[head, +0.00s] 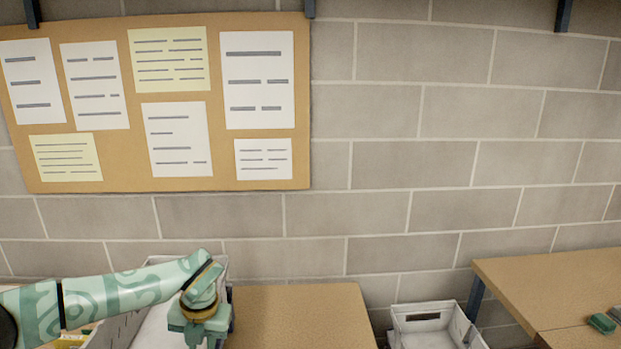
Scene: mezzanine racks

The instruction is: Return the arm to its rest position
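My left arm, patterned in pale and darker green, comes in from the left and bends downward at the wrist. My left gripper (206,335) points down at the bottom edge of the view, in front of a white-grey bin (222,266). Its fingers are too small and cut off to show whether they are open or shut.
The bin stands on a wooden-topped table (300,315), bare right of the bin. Behind is a block wall with a corkboard (225,185).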

